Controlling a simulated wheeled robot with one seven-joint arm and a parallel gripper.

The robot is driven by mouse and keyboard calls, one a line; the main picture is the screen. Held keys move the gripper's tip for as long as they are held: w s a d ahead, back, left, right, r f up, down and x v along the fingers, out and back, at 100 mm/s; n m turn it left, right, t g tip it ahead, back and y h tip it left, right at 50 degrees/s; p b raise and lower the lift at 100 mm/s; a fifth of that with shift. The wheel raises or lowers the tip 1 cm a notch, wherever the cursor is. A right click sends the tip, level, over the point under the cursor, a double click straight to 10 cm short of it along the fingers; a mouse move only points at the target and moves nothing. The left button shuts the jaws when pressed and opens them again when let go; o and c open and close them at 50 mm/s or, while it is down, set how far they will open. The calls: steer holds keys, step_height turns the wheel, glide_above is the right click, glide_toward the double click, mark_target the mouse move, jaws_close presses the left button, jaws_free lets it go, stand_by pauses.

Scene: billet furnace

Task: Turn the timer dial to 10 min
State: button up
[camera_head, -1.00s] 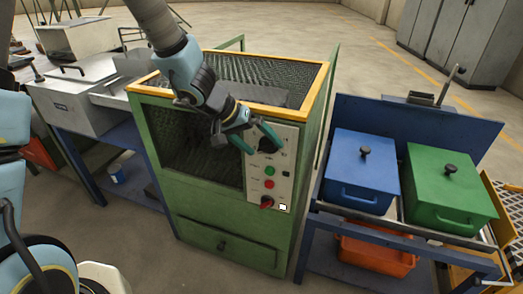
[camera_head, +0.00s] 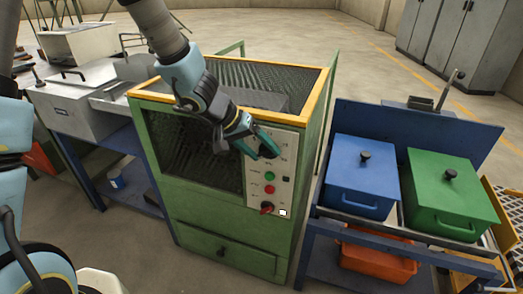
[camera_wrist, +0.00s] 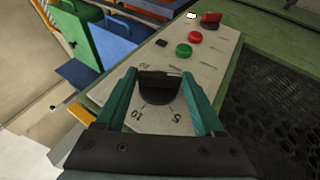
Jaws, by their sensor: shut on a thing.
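The timer dial is a black knob on the light control panel of the green furnace cabinet. In the wrist view the dial (camera_wrist: 159,90) sits between the two teal fingers of my gripper (camera_wrist: 161,78), which is shut on it. Other marks are partly covered or too small to read. I cannot tell which mark the dial points to. In the head view my gripper (camera_head: 258,148) is at the panel's top and partly hides the dial (camera_head: 268,150).
Below the dial the panel carries a green button (camera_head: 269,176), a red button (camera_head: 270,189) and a red knob (camera_head: 267,208). The cabinet's mesh window (camera_head: 195,150) is left of the panel. A blue box (camera_head: 362,178) and a green box (camera_head: 449,195) stand to the right.

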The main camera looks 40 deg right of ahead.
steer(key=shift+c, duration=1.1)
steer(key=shift+r+p, duration=0.1)
steer(key=shift+p, duration=0.2)
